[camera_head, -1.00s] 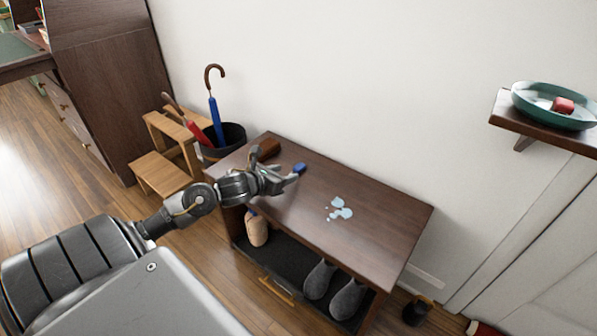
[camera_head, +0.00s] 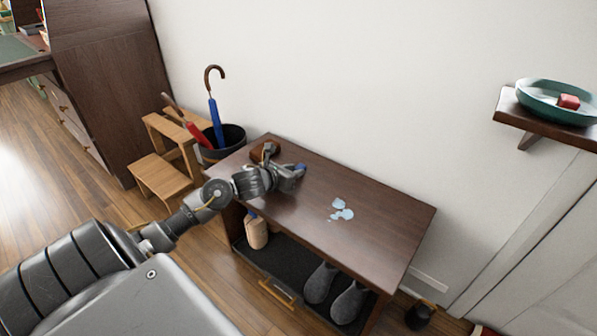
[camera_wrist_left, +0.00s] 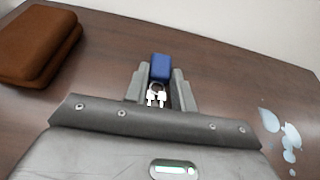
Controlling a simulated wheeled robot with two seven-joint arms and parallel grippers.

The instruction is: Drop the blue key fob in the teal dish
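The blue key fob (camera_head: 301,168) lies near the back left of the dark wooden bench top. In the left wrist view the fob (camera_wrist_left: 161,67) sits between the fingertips, its metal ring and small white pieces toward the palm. My left gripper (camera_head: 293,175) is low over the bench with a finger on each side of the fob; it also shows in the left wrist view (camera_wrist_left: 161,80). I cannot tell whether the fingers press on it. My right gripper is out of view.
A brown leather case (camera_wrist_left: 38,44) lies left of the fob. Pale blue puddles (camera_head: 342,212) spot the bench top (camera_head: 385,215). An umbrella bin (camera_head: 230,143) and step stool (camera_head: 160,175) stand at left. The wall shelf (camera_head: 520,122) sits higher than the bench.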

